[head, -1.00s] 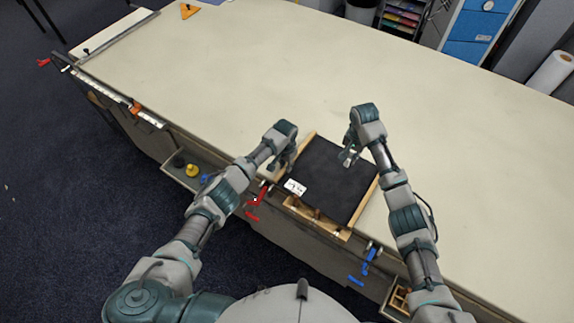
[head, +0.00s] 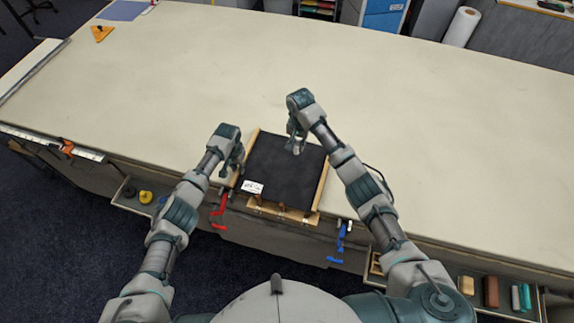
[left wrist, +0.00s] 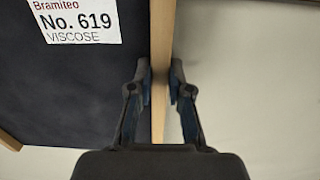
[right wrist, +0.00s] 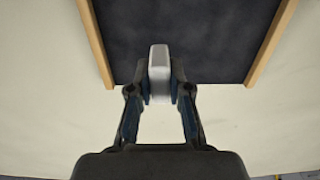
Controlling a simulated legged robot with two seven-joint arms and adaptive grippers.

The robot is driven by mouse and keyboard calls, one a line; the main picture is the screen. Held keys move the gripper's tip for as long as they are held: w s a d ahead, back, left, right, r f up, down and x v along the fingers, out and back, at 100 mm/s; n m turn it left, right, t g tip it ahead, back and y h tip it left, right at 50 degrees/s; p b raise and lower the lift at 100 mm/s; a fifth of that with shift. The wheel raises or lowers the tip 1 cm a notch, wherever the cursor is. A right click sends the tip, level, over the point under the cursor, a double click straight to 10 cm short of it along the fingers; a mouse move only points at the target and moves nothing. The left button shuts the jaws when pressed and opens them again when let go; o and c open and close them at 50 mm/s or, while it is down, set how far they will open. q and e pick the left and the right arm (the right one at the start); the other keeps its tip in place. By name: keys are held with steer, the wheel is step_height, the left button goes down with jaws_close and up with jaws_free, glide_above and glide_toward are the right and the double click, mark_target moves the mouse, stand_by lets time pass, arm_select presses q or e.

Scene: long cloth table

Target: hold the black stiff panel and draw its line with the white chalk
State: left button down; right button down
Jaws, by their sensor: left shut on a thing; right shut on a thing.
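The black stiff panel (head: 285,172) lies flat near the table's front edge, between light wooden side strips. A white label (head: 252,187) reading "No. 619 VISCOSE" is at its near left corner. My left gripper (head: 238,163) is shut on the left wooden strip, which shows between its fingers in the left wrist view (left wrist: 159,90). My right gripper (head: 297,147) is over the panel's far part. In the right wrist view it is shut on the white chalk (right wrist: 159,70), a pale block in front of the panel. I cannot tell whether the chalk touches the panel. No drawn line is visible.
Red (head: 218,210) and blue (head: 340,243) clamps hang at the table's front edge. Open trays sit below that edge, one with a yellow piece (head: 146,197). The table (head: 400,110) behind and right of the panel is clear.

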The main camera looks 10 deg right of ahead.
arm_select(q)
steer(key=shift+f, duration=0.1)
stand_by(0.3)
steer(key=c, duration=1)
jaws_free()
steer(key=shift+a, duration=0.1)
step_height(320, 180, up, 12)
steer(key=shift+w, duration=0.15)
